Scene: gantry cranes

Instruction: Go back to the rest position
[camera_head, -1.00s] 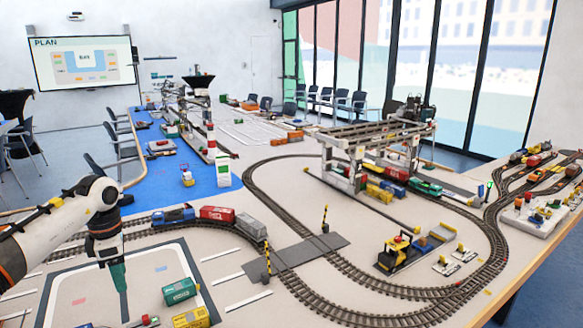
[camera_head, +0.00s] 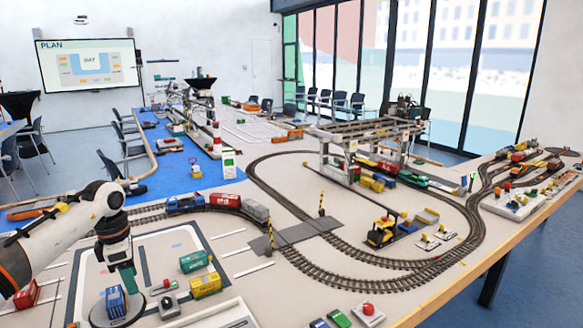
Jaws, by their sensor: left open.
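My left arm comes in from the left edge, and its gripper (camera_head: 128,279) points down with greenish fingers over the near left part of the table. Just below the fingers a blue container (camera_head: 115,302) stands on a round grey disc (camera_head: 108,317). The fingers overlap the container's upper edge in the picture, and I cannot tell whether they touch it. The left gripper is open. My right gripper is not in view.
A green container (camera_head: 193,261) and a yellow container (camera_head: 206,285) stand to the gripper's right. A train track with wagons (camera_head: 224,200) runs behind. A gantry crane (camera_head: 365,137) stands further back.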

